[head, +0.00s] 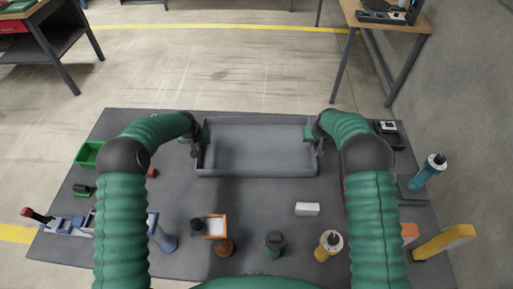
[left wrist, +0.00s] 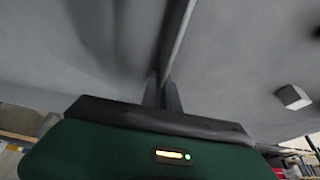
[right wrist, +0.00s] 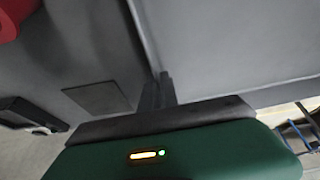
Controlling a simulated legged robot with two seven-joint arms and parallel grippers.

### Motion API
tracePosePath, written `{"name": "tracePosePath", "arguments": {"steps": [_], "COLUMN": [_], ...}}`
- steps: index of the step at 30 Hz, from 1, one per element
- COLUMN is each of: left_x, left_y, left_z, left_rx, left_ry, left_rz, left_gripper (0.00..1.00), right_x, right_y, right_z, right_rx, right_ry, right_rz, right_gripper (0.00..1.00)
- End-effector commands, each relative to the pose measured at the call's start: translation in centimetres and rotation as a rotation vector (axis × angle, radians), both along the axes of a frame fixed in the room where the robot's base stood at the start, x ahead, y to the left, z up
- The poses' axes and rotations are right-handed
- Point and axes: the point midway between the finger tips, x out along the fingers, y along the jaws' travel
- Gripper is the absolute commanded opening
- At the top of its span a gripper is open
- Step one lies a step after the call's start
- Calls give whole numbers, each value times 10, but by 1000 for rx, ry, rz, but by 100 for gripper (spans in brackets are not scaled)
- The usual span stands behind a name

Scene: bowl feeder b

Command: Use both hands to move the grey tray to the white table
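The grey tray (head: 258,160) is empty and sits at the far middle of the dark grey table (head: 255,205); I cannot tell if it rests on the table or is slightly raised. My left gripper (head: 198,148) is at its left wall; in the left wrist view the fingers (left wrist: 162,95) close around the wall's edge. My right gripper (head: 317,147) is at its right wall; in the right wrist view its fingers (right wrist: 159,90) straddle that wall. Both look shut on the tray. No white table shows clearly.
Near the front stand a white block (head: 307,209), an orange-rimmed box (head: 216,227) and several bottles. A green bin (head: 88,154) is at the left, a teal bottle (head: 428,171) at the right. Beyond is open floor (head: 230,70), with a wood-topped table (head: 385,20) at back right.

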Motion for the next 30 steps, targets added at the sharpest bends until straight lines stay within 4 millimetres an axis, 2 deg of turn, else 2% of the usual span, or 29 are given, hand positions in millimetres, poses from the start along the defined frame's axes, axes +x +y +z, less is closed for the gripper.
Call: {"name": "tracePosePath", "arguments": {"steps": [5, 15, 30], "left_x": [-2, -2, -1], "left_y": [1, 1, 1], "left_z": [7, 49, 50], "left_rx": [2, 2, 3], "left_ry": [6, 3, 0], "left_rz": [0, 0, -1], "left_gripper": [0, 0, 0], "right_x": [2, 1, 1], "right_y": [0, 0, 0], "right_z": [12, 53, 52], "right_rx": [0, 1, 1], "right_ry": [-8, -7, -5], "right_rz": [-1, -2, -2], "right_gripper": [0, 0, 0]}}
